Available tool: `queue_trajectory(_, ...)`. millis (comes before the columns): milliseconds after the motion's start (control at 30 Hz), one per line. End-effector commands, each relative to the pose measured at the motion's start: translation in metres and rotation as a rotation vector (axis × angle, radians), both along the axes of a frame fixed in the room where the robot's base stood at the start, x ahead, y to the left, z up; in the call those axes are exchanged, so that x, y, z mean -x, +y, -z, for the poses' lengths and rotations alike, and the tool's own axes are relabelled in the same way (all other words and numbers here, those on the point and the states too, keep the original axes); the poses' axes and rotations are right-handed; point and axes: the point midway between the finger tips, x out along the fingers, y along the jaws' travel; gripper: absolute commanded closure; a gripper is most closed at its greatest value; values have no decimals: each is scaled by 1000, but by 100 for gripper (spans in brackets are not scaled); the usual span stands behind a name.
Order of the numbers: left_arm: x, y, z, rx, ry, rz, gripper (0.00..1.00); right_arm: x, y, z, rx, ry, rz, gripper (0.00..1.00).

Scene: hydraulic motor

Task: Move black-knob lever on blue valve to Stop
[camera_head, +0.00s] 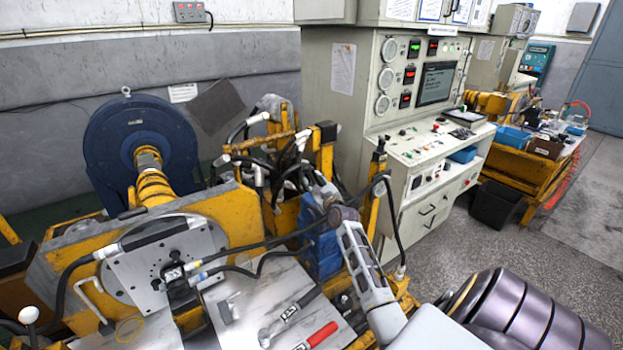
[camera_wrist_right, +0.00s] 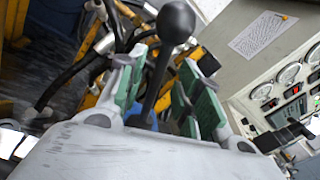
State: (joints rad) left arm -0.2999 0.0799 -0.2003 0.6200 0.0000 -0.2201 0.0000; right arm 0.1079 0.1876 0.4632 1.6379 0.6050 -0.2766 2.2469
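The black-knob lever shows in the wrist view: a round black knob (camera_wrist_right: 176,22) on a dark shaft (camera_wrist_right: 158,80). My right gripper (camera_wrist_right: 163,85) is open around the shaft, with green-padded fingers on both sides and gaps visible between pads and shaft. The knob stands above the fingertips. In the head view my right gripper (camera_head: 322,193) is over the blue valve block (camera_head: 320,245), reaching in from the lower right. The gripper and hoses partly hide the valve there, and I cannot make out the lever clearly. My left gripper is not in view.
Black hoses and yellow frame posts (camera_head: 326,155) crowd around the valve. A grey control console (camera_head: 435,145) stands behind to the right. A metal plate with a red-handled tool (camera_head: 318,335) lies in front. A white-knobbed lever (camera_head: 29,314) is at the lower left.

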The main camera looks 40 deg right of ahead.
Motion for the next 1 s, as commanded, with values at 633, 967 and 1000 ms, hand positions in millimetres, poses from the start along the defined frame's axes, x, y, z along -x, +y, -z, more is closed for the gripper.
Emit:
queue_trajectory(633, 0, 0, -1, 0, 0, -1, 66, -35, -12, 0, 0, 0, 0, 65)
queue_trajectory(967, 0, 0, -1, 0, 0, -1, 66, -35, -12, 0, 0, 0, 0, 76)
queue_trajectory(1000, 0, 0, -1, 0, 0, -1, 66, -35, -12, 0, 0, 1, 0, 81)
